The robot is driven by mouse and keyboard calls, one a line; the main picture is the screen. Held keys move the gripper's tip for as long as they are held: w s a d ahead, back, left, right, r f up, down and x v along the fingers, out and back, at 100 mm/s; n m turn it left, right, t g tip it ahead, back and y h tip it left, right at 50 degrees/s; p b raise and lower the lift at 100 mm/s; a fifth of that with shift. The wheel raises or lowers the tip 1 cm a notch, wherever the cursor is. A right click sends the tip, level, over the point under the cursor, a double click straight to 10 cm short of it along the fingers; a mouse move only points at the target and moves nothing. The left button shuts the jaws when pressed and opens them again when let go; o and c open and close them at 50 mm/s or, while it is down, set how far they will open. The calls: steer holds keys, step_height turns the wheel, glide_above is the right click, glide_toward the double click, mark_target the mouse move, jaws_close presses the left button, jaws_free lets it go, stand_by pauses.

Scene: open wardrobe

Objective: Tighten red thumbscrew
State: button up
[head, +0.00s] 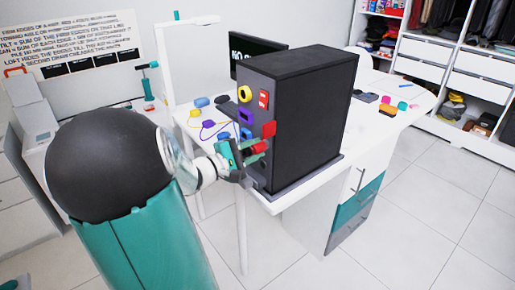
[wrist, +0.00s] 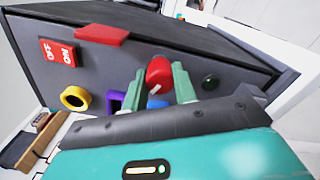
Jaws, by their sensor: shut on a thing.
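The red thumbscrew (wrist: 159,72) sits on the dark front panel of a black computer-like case (head: 310,115). A pale mark shows on its face in the wrist view. It also shows in the head view (head: 259,147), partly covered by the fingers. My gripper (wrist: 162,84) has its two pale green fingers on either side of the thumbscrew and is shut on it. In the head view my gripper (head: 252,150) reaches the lower front of the case from the left. The thumbscrew's base and exact finger contact are hidden.
A red tab (wrist: 102,34) juts out near the thumbscrew. A red on-off switch (wrist: 58,52), a yellow ring (wrist: 75,98), a purple square frame (wrist: 117,101) and a dark round knob (wrist: 210,82) share the panel. The white table (head: 385,118) holds loose small items.

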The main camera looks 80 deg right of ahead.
steer(key=m, duration=1)
steer(key=shift+m, duration=0.3)
steer(key=o, duration=1.1)
steer(key=shift+c, duration=0.3)
